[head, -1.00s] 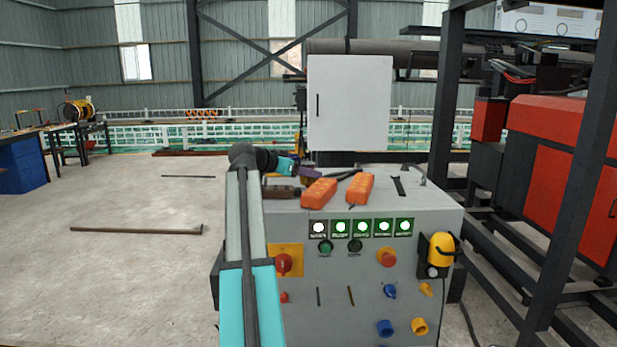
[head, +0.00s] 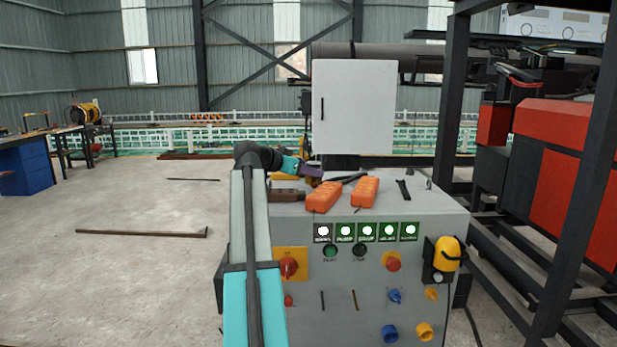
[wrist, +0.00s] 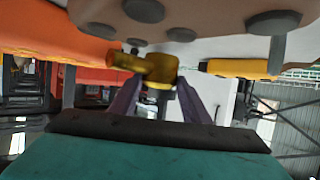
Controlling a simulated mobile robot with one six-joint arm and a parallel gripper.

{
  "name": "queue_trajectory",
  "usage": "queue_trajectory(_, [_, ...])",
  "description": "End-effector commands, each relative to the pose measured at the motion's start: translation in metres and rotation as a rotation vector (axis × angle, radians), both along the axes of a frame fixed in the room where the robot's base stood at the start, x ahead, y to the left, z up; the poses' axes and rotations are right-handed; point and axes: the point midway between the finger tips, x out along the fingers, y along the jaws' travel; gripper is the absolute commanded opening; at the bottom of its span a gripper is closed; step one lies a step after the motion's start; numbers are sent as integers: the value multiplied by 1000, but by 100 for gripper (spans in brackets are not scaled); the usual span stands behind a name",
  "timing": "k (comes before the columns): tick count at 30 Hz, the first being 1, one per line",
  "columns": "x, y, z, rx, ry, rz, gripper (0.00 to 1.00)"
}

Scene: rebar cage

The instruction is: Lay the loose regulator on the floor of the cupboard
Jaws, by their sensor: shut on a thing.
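The loose regulator (wrist: 150,68) is a brass-yellow fitting in the wrist view. My gripper (wrist: 158,88) has its purple fingers shut on it. In the head view my gripper (head: 311,170) is above the back left of the grey console, and the regulator is too small there to make out surely. The cupboard (head: 352,110) is a pale grey box behind the console, to the right of and above my gripper. Its front, with a dark handle at the left, looks closed. Its inside and floor are hidden.
Two orange blocks (head: 325,197) (head: 365,191) lie on the console top (head: 430,203), with dark tools around them. A yellow-handled tool (wrist: 240,67) shows in the wrist view. Dark steel posts (head: 578,180) stand at the right. Open concrete floor (head: 110,270) is at the left.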

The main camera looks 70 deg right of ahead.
Motion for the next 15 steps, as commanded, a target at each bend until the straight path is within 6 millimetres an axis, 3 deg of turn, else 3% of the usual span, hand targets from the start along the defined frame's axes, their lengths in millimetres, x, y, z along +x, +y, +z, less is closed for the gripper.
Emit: queue_trajectory(15, [0, -2, 68, -6, 0, 0, 0])
